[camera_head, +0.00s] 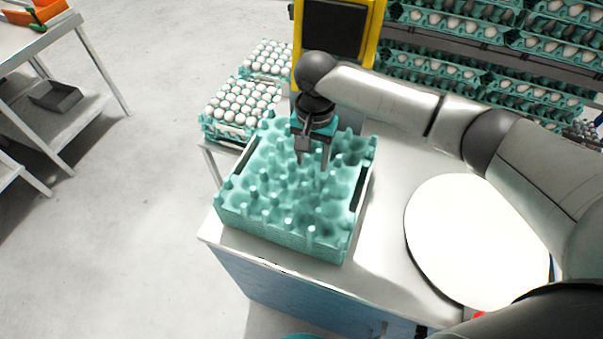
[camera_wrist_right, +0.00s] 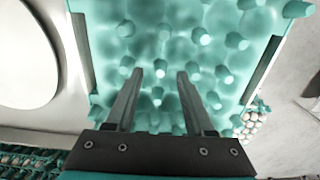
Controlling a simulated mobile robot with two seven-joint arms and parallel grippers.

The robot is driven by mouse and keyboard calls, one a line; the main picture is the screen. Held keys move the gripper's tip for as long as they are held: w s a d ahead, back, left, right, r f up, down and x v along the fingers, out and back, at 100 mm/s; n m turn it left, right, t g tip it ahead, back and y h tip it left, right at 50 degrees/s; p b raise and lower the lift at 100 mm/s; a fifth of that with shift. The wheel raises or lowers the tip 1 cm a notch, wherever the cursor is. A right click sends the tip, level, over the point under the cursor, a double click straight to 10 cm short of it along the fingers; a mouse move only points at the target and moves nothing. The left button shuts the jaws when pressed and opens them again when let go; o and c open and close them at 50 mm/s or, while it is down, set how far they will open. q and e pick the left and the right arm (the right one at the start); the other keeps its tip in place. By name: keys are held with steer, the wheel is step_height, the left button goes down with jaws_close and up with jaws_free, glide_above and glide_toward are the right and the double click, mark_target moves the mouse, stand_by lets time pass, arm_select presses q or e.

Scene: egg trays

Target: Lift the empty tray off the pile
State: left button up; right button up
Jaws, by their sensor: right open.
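A pile of empty teal egg trays (camera_head: 285,240) sits on the white table, with the top tray's cups and pegs bare. My right gripper (camera_head: 313,160) is over the far part of the pile, pointing down. In the right wrist view its two fingers (camera_wrist_right: 160,74) are apart with nothing between them, above the top tray (camera_wrist_right: 185,40). Whether the fingertips touch the tray cannot be told. My left gripper is not in view.
Trays full of white eggs (camera_head: 240,105) stand behind the pile. A round white disc (camera_head: 475,240) lies on the table (camera_head: 385,262) to the right. Shelves of egg trays (camera_head: 450,75) and a yellow-framed machine (camera_head: 378,30) are at the back. A side table (camera_head: 50,38) stands at left.

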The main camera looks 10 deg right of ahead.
step_height(320, 180, down, 2)
jaws_close()
stand_by(0.6)
stand_by(1.0)
